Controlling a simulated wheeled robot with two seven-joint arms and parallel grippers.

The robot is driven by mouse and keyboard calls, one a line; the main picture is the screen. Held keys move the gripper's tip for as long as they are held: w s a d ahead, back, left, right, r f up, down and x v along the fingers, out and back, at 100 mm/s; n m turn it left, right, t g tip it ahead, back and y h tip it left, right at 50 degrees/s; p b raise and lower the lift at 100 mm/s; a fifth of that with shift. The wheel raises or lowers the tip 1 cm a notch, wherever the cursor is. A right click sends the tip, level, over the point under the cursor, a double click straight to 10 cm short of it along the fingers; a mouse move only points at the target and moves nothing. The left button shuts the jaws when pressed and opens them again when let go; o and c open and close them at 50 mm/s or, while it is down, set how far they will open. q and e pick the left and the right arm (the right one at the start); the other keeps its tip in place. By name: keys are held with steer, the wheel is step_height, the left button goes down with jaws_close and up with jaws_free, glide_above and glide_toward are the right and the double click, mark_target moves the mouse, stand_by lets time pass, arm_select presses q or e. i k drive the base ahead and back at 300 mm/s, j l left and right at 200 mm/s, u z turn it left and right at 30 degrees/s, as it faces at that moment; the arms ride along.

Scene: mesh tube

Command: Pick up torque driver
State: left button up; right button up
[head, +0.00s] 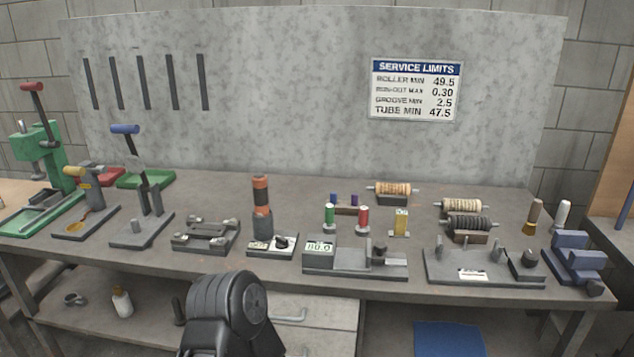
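An upright handle with orange and dark bands (261,197), which looks like the torque driver, stands on a small grey base (265,247) with a dial. It is near the middle of the workbench (215,265). Its lower end is hidden in or behind the base, so I cannot tell how it is seated. Neither of my grippers shows in the head view. A dark rounded part of my own body rises at the bottom, left of centre, below the bench's front edge.
A grey fixture (190,240) stands left of the handle, and a device with a green display (319,247) stands close on its right. Small spools (363,217) stand behind right. A lever press (140,230) is farther left. The bench is bare behind the handle.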

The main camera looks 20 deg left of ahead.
mark_target(259, 180)
steer(key=u, duration=1.1)
